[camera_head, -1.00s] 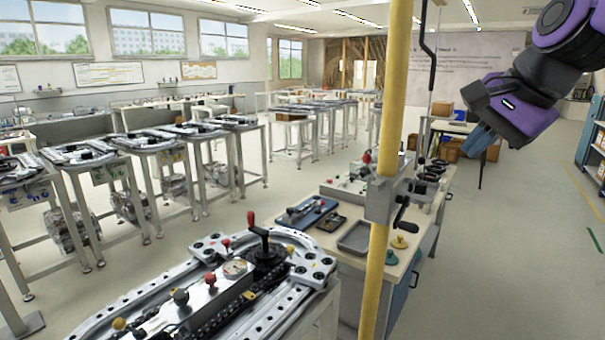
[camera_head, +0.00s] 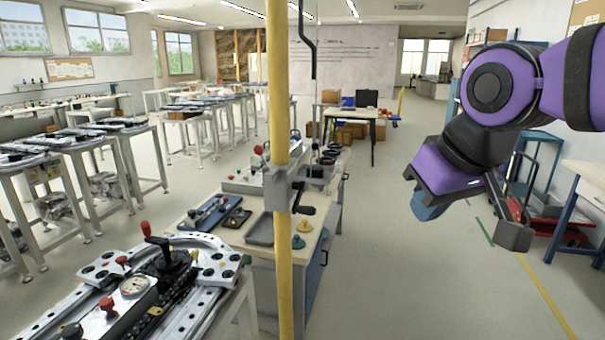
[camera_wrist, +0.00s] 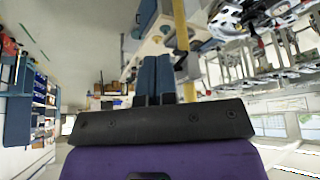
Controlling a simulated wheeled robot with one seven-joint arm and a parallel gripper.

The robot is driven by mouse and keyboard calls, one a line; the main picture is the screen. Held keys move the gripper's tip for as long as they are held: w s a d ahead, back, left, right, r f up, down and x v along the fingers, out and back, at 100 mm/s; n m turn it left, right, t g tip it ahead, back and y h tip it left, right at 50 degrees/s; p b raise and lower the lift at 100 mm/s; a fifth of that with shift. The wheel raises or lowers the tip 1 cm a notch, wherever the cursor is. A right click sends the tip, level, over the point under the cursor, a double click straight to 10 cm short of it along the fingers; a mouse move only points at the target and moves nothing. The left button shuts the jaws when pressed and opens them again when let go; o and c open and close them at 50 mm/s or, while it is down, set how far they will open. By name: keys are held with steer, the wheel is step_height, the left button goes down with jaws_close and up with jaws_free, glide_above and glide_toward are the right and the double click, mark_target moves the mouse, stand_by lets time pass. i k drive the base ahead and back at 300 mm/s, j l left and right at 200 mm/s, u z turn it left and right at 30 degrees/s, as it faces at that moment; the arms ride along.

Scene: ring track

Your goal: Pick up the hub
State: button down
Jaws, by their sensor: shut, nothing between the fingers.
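No part is clearly marked as the hub. Two small flanged, knob-like pieces, one yellow (camera_head: 303,227) and one teal (camera_head: 298,241), stand on the front right corner of the wooden workbench (camera_head: 262,262); I cannot tell whether either is the hub. My gripper (camera_head: 428,207) hangs in the air to the right of the bench, well apart from it, with blue fingers. In the wrist view the fingers (camera_wrist: 155,80) lie side by side, shut and empty.
A yellow post (camera_head: 286,200) with a clamp stands in front of the bench. A grey tray (camera_head: 260,229) lies left of the small pieces. The ring track (camera_head: 140,285) stands at front left. Open floor (camera_head: 400,270) lies right of the bench.

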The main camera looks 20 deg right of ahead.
mark_target(316, 171)
steer(key=i+l+u, duration=0.1)
steer(key=i+l, duration=0.15)
steer(key=i+l+u, duration=0.1)
steer(key=i+l, duration=0.2)
steer(key=i+l+u, duration=0.1)
steer(key=i+l, duration=0.15)
steer(key=l, duration=0.15)
steer(key=i+l+u, duration=0.1)
steer(key=i+l, duration=0.15)
steer(key=i+l+u, duration=0.1)
steer(key=l, duration=0.4)
steer(key=i+l+u, duration=0.1)
steer(key=i+l, duration=0.2)
steer(key=i+l+u, duration=0.1)
steer(key=l, duration=0.4)
steer(key=i, duration=0.1)
